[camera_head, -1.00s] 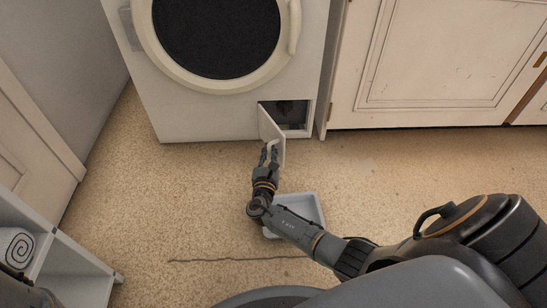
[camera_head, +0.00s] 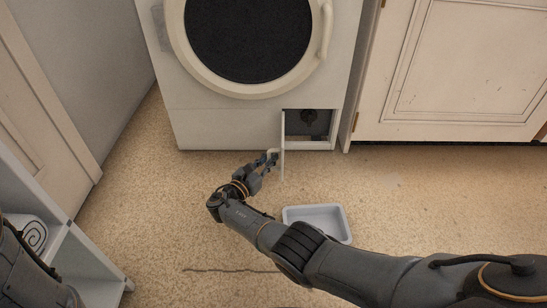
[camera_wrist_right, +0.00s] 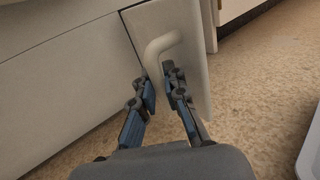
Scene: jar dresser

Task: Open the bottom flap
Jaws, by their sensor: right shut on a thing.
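The bottom flap (camera_head: 283,150) of the white washing machine (camera_head: 225,125) stands open, seen nearly edge-on in the head view and swung out from the front. Behind it the opening (camera_head: 308,124) shows a dark inside with a round part (camera_head: 309,117). My right gripper (camera_head: 270,158) is at the left face of the flap, shut on its curved white handle. In the right wrist view the gripper (camera_wrist_right: 161,92) has its fingers on either side of the flap handle (camera_wrist_right: 158,48), with the flap (camera_wrist_right: 188,50) behind. My left gripper is not in view.
A grey tray (camera_head: 318,211) lies on the floor to the right of my right forearm. A white cabinet (camera_head: 445,70) stands right of the machine. The floor left of my gripper is clear.

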